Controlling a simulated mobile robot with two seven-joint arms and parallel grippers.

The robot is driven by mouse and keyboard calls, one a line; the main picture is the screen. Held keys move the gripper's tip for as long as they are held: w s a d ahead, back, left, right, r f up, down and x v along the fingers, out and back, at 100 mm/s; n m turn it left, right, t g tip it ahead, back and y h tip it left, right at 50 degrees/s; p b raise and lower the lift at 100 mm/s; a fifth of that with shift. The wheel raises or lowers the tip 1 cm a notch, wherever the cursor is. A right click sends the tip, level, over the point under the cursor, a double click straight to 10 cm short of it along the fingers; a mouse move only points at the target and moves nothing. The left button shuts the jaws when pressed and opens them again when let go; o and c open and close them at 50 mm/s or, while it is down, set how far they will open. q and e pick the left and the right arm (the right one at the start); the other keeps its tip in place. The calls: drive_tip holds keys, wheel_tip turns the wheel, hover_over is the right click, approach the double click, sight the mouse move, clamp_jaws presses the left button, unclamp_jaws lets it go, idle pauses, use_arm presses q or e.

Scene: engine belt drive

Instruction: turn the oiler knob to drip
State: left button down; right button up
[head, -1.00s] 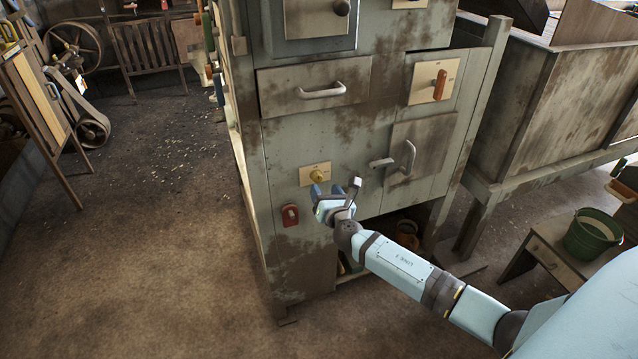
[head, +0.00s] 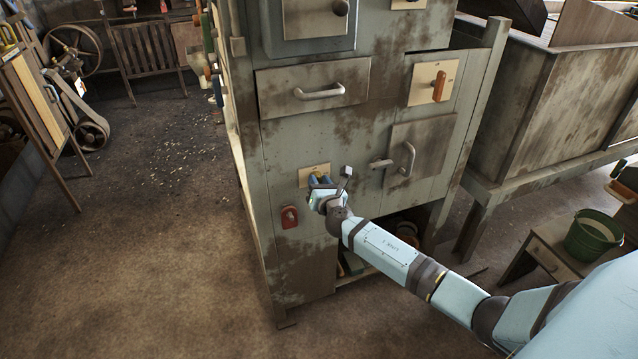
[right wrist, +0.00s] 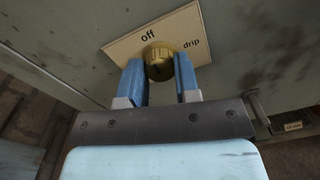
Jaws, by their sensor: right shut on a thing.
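The oiler knob (right wrist: 158,62) is a round brass-yellow knob on a tan plate (right wrist: 120,45) marked "off" and "drip" in the right wrist view. A dark mark shows on the knob's face; I cannot tell for sure which label it points to. In the head view the plate (head: 306,171) is on the cabinet front and my gripper hides the knob. My right gripper (right wrist: 160,80) has its blue fingers on both sides of the knob, shut on it. It also shows in the head view (head: 319,180). My left gripper is not in view.
A red switch (head: 289,217) is on the cabinet below and left of the plate. A drawer (head: 314,88) is above.

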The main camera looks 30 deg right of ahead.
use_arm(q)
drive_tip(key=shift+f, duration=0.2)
use_arm(e)
drive_tip(key=shift+f+m, duration=0.1)
drive_tip(key=shift+m, duration=0.4)
use_arm(q)
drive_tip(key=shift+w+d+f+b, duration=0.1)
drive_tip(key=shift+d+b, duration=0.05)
drive_tip(key=shift+b, duration=1.25)
use_arm(e)
drive_tip(key=shift+d+m, duration=0.1)
drive_tip(key=shift+m, duration=8.1)
drive_tip(key=shift+y, duration=0.3)
drive_tip(key=o, duration=0.9)
drive_tip(key=shift+o, duration=0.2)
